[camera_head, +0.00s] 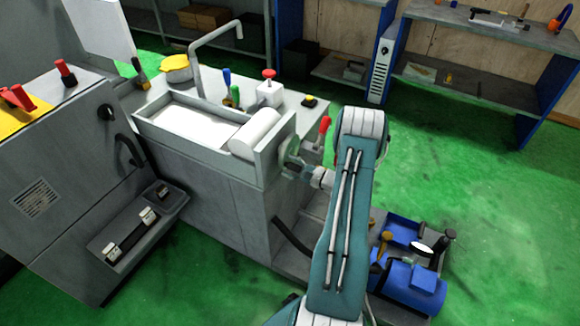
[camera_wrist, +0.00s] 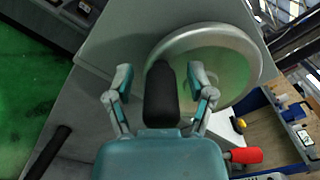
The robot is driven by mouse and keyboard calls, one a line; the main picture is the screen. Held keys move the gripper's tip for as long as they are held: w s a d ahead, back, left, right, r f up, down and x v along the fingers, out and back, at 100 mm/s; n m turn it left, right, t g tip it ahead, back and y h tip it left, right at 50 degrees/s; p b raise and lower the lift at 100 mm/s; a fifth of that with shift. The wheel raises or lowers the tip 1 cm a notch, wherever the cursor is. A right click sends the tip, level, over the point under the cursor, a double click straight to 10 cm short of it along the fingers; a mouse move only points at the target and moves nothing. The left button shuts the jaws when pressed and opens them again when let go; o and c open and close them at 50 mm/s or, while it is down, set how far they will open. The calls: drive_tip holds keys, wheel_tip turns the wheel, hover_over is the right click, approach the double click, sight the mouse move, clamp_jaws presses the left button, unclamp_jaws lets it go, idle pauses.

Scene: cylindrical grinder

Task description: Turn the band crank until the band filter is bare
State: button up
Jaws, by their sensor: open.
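The band filter is a white sheet (camera_head: 190,127) lying in a grey open trough (camera_head: 178,145), with a white roll (camera_head: 255,131) at its right end. The crank is a pale round disc (camera_head: 290,158) on the trough's right end wall. In the wrist view the crank disc (camera_wrist: 236,68) has a black handle (camera_wrist: 161,92) pointing towards me. My gripper (camera_wrist: 160,82) is open, with one finger on each side of the black handle. Small gaps show between the fingers and the handle. In the head view my arm hides part of the crank area.
A red-handled lever (camera_head: 324,125) stands close to the crank; a red handle (camera_wrist: 246,155) also shows in the wrist view. A blue motor unit (camera_head: 408,282) sits low at the right. A bent pipe (camera_head: 200,60) rises behind the trough. Green floor is clear at right.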

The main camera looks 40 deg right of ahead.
drive_tip(key=v, duration=1.2)
drive_tip(key=w+a+r+n+g+y, duration=0.3)
drive_tip(key=a+r+n+g, duration=0.3)
drive_tip(key=a+r, duration=0.45)
drive_tip(key=w+a+r+n+g+y, duration=0.2)
drive_tip(key=w+a+r+n+g, duration=0.35)
drive_tip(key=a, duration=0.75)
drive_tip(key=s+a+r+n+h, duration=1)
drive_tip(key=s+a+r+n, duration=0.2)
drive_tip(key=s+a+r, duration=0.3)
drive_tip(key=shift+s+a+r, duration=0.25)
drive_tip(key=shift+s+a, duration=0.35)
drive_tip(key=shift+s, duration=0.4)
